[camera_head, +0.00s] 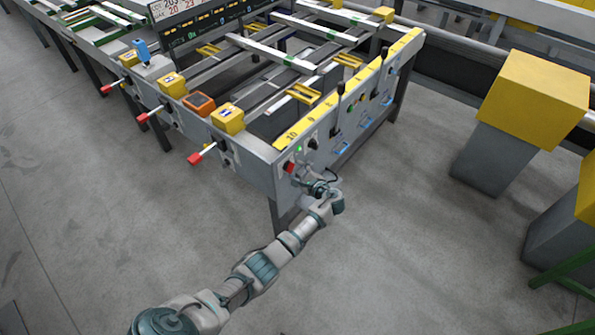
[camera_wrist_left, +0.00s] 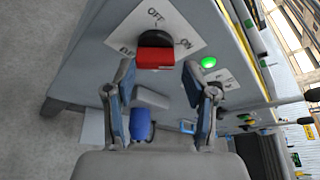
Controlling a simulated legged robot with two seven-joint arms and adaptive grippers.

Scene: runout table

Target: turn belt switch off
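The belt switch (camera_wrist_left: 155,56) is a black knob with a red block on a white plate. The plate reads OFF at its top and ON at its right in the left wrist view. Which label the knob points to is hard to tell. In the head view the switch (camera_head: 288,167) is a small red spot on the table's end panel. My left gripper (camera_head: 312,181) is beside this panel, just right of and below the switch. In the left wrist view its fingers (camera_wrist_left: 160,80) are spread apart, with the switch ahead of the gap. My right gripper is out of view.
A green light (camera_wrist_left: 208,62) glows right of the switch plate. The runout table (camera_head: 266,152) carries yellow blocks, levers and red-tipped handles (camera_head: 200,155). Yellow-topped grey posts (camera_head: 535,95) stand at the right. The floor in front is clear.

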